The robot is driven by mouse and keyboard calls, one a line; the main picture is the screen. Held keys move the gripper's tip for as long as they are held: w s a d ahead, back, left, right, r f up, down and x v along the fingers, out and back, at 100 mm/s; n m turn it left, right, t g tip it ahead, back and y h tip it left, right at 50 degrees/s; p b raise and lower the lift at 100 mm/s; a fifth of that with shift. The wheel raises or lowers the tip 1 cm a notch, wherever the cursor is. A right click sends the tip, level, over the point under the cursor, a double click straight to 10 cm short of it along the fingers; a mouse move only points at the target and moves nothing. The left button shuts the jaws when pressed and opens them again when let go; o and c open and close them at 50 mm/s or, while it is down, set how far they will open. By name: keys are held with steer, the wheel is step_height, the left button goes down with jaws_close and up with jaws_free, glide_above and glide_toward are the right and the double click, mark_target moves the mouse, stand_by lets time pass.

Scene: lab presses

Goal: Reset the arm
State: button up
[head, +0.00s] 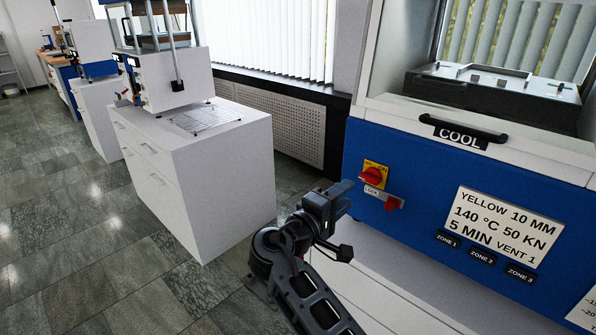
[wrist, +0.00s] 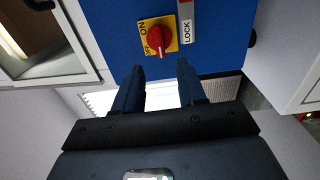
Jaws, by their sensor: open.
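My gripper (head: 338,192) is raised in front of the blue press front (head: 410,165), beside the red rotary switch on its yellow plate (head: 374,174). In the wrist view my gripper (wrist: 157,75) shows two dark fingers apart with nothing between them. The red switch (wrist: 156,39) lies just beyond the fingertips there, and a gap to it seems to remain. The LOCK label (wrist: 186,31) sits beside the switch. A red lock piece (head: 392,203) is below the switch in the head view.
The press has a COOL handle (head: 470,130) and a settings sign (head: 502,228). A white cabinet (head: 205,170) with a smaller press (head: 165,75) stands to the left. A perforated radiator cover (head: 275,125) runs along the wall. The tiled floor (head: 75,235) at the left is clear.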

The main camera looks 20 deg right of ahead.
steer(key=s+a+f+n+t+y, duration=0.2)
steer(key=s+f+y, duration=0.2)
steer(key=s+f, duration=0.4)
steer(key=s+a+f+n+t+y, duration=0.1)
steer(key=s+a+f+y, duration=0.1)
steer(key=s+f+y, duration=0.65)
steer(key=s+a+f+t, duration=0.1)
steer(key=s+a+f, duration=0.2)
steer(key=s+f, duration=0.3)
steer(key=s+a+r+m+t+y, duration=0.15)
steer(key=s+r, duration=0.25)
steer(key=s, duration=0.4)
steer(key=s+a+r+m+y, duration=0.2)
steer(key=s+a+r, duration=0.15)
steer(key=s, duration=0.35)
steer(key=s+r+m+t, duration=0.1)
steer(key=s+r+m, duration=0.1)
steer(key=s+r, duration=0.2)
steer(key=s+d+r+m+t, duration=0.1)
steer(key=s+r, duration=0.3)
steer(key=r, duration=0.5)
steer(key=shift+s+d+r+m+t+y, duration=0.25)
steer(key=shift+m+t+y, duration=0.1)
steer(key=shift+m, duration=0.2)
